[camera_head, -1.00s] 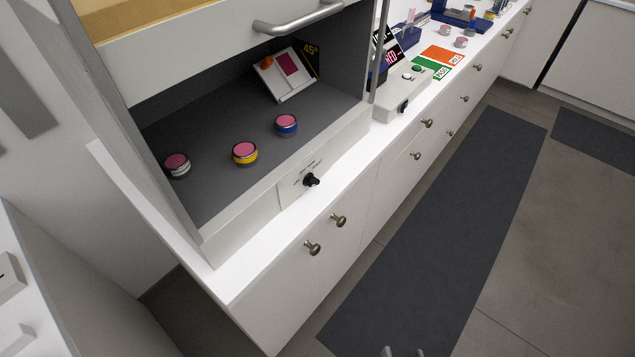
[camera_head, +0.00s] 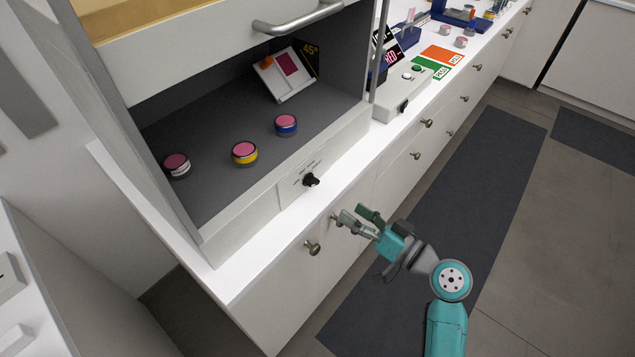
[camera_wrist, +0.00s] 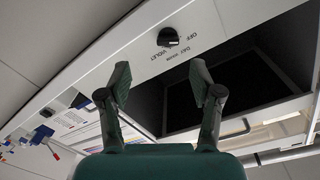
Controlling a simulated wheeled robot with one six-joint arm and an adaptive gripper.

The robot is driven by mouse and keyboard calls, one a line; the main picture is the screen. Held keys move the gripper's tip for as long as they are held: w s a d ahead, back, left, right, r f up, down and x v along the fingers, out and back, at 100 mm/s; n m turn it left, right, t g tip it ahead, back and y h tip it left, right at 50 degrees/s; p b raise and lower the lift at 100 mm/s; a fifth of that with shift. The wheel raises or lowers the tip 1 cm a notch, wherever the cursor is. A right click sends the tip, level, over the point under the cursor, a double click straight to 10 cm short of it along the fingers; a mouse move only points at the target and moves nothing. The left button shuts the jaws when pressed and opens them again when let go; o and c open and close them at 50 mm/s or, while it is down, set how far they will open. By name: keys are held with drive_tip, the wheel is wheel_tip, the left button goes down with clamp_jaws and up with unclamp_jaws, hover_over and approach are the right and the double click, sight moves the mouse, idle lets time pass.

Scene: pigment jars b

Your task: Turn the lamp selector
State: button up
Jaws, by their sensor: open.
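The lamp selector is a black knob (camera_head: 311,180) on the pale front panel (camera_head: 291,188) of the viewing booth, below its grey floor. In the wrist view the knob (camera_wrist: 168,37) shows ahead of the fingers, with "OFF", "VIOLET" and a "DAY" label beside it. My gripper (camera_head: 357,217) is in front of the drawers, below and to the right of the knob, apart from it. Its two fingers are spread in the wrist view (camera_wrist: 160,82), with nothing between them.
Three pink-topped jars, white (camera_head: 177,166), yellow (camera_head: 245,153) and blue (camera_head: 286,125), stand in the booth near a tilted stand (camera_head: 285,78). A raised front with a handle (camera_head: 298,20) hangs above. Drawer knobs (camera_head: 313,248) stick out near my gripper. A control box (camera_head: 397,98) stands right.

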sight(316, 183)
drive_tip(key=shift+n+g+y, duration=0.3)
drive_tip(key=shift+n+y, duration=0.1)
drive_tip(key=shift+y, duration=0.1)
drive_tip(key=x, duration=0.3)
drive_tip(key=r+x, duration=0.1)
drive_tip(key=x, duration=0.7)
drive_tip(key=shift+w+a+r, duration=0.1)
drive_tip(key=shift+w+r, duration=0.2)
drive_tip(key=shift+r, duration=0.05)
drive_tip(key=shift+c, duration=0.2)
drive_tip(key=c, duration=1.1)
